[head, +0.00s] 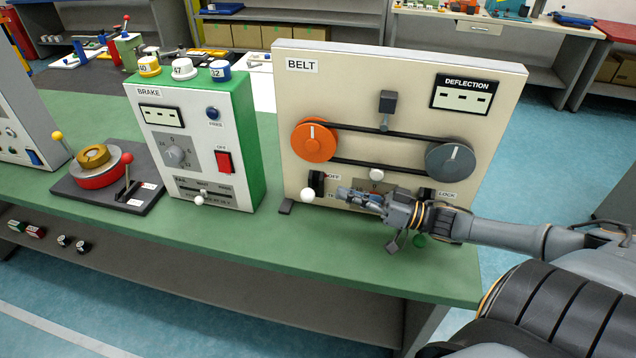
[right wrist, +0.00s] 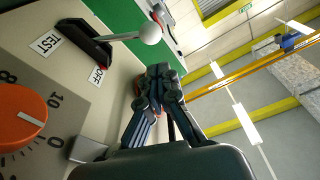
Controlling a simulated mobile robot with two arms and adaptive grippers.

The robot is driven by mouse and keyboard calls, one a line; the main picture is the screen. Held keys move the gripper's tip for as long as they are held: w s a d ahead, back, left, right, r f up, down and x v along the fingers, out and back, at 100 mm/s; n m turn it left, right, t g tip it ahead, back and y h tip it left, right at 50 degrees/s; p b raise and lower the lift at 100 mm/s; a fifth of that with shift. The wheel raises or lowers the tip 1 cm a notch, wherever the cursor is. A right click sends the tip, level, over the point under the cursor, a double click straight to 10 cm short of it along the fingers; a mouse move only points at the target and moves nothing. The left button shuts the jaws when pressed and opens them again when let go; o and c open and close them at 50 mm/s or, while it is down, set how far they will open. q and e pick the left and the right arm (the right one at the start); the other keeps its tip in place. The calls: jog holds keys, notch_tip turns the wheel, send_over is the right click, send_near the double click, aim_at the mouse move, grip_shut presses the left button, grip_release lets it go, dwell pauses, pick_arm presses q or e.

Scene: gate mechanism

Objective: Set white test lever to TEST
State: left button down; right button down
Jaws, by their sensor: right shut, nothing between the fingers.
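The white test lever has a white ball knob (head: 307,195) on a thin rod, standing out from a black slotted base (head: 317,181) at the lower left of the BELT panel (head: 290,110). I cannot tell exactly which label the lever lines up with. My right gripper (head: 345,193) is shut and empty, just right of the knob and apart from it. Its fingertips (right wrist: 159,73) also show in the wrist view. My left gripper is out of view.
My right gripper and forearm partly hide a dial, seen orange (right wrist: 22,117) in the wrist view, and the LOCK label (head: 447,196). Orange (head: 315,139) and grey (head: 450,160) pulleys are above. The BRAKE box (head: 195,140) stands left. The green bench (head: 230,235) is clear in front.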

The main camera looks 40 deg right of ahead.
aim_at(313, 199)
jog(key=f+x, duration=0.1)
jog(key=x, duration=0.6)
jog(key=shift+w+r+p, duration=0.2)
jog(key=shift+r+p, duration=0.15)
jog(key=shift+p, duration=0.05)
jog(key=shift+d, duration=0.1)
jog(key=f+n, duration=0.1)
jog(key=s+a+f+n+b, duration=0.1)
jog(key=n, duration=0.1)
jog(key=shift+s+a+f+y, duration=0.15)
jog(key=shift+a+f+y, duration=0.05)
jog(key=shift+f+y, duration=0.1)
jog(key=shift+s+a+f+n, duration=0.1)
jog(key=shift+a+f+n, duration=0.05)
jog(key=shift+f+n, duration=0.2)
